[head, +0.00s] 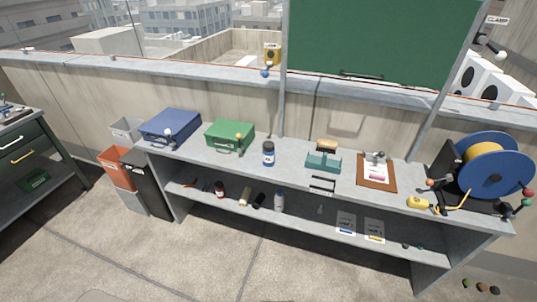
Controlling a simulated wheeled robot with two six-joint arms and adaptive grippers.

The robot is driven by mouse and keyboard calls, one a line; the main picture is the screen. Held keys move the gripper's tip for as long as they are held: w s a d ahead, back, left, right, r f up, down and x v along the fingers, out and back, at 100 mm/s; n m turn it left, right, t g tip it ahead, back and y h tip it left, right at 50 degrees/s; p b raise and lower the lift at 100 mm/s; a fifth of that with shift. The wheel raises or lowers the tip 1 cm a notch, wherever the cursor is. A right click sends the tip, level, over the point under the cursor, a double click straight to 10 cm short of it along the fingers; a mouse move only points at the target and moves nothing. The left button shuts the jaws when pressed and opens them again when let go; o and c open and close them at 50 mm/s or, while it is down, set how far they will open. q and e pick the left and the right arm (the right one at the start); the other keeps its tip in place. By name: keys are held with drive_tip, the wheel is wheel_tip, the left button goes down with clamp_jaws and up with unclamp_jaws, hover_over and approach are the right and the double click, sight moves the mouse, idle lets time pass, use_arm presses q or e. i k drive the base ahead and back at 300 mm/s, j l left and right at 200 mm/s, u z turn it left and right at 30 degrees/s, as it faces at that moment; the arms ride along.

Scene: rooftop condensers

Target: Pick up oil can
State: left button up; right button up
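No thing in view is clearly marked as an oil can, and labels are too small to read. Candidates on the grey workbench's lower shelf are a small dark red container (219,189), a white bottle with a blue-grey top (279,201) and a small grey pointed item (319,209). A dark blue jar with a white label (268,153) stands upright on the bench top. Neither of my grippers shows in the head view.
The workbench (305,182) holds a blue case (170,128), a green case (230,136), a teal box (323,162), a clipboard (376,172) and a blue cable reel (495,165). Bins (118,170) stand at its left end. The concrete floor (215,260) in front is clear.

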sight(268, 149)
drive_tip(key=i+j+z, duration=0.15)
drive_tip(key=i+j, duration=0.2)
drive_tip(key=i+j+z, duration=0.1)
drive_tip(key=i+j, duration=0.25)
drive_tip(key=j, duration=0.2)
drive_tip(key=i+j+z, duration=0.15)
drive_tip(key=i+j, duration=0.15)
drive_tip(key=j, duration=0.15)
